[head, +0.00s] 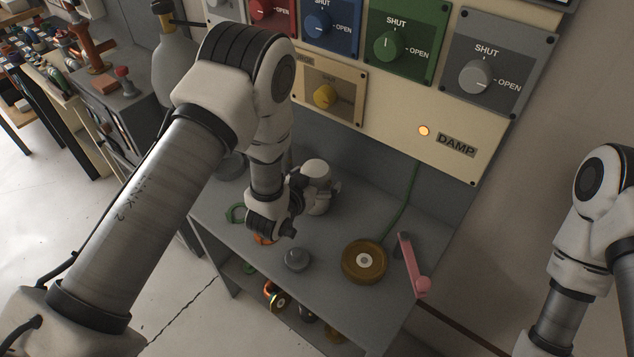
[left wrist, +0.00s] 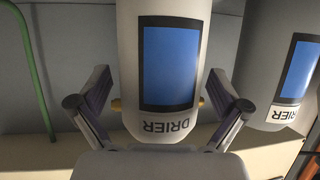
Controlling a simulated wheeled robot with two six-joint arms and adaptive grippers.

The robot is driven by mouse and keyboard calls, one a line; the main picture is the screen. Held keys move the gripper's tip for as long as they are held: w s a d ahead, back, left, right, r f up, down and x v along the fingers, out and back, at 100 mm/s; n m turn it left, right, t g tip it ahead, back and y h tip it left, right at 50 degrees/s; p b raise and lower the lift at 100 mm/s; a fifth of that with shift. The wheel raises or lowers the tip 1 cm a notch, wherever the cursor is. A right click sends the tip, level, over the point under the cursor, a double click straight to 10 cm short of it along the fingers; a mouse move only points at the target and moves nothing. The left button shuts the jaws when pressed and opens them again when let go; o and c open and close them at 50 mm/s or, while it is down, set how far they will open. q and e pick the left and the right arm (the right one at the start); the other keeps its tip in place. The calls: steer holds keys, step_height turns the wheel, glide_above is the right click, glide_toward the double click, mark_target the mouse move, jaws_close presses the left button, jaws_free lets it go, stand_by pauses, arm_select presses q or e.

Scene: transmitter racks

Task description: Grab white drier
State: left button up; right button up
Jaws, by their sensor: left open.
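The white drier (left wrist: 130,75) stands upright in the middle of the left wrist view, which looks upside down. It has a blue window in a dark frame and the word DRIER. In the head view its domed white top (head: 316,170) shows beside my left wrist, against the grey back wall. My left gripper (head: 298,194) is open, with one finger on each side of the drier. I cannot tell whether the fingers touch it. My right arm shows at the right of the head view, but its gripper is out of view.
A second, greyer drier (left wrist: 277,70) stands close beside the white one. A panel with coloured SHUT/OPEN knobs rises above.

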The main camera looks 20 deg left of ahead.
arm_select(q)
steer(key=shift+s+a+r, duration=0.1)
steer(key=shift+s, duration=0.15)
steer(key=shift+c, duration=0.7)
steer(key=c, duration=1.5)
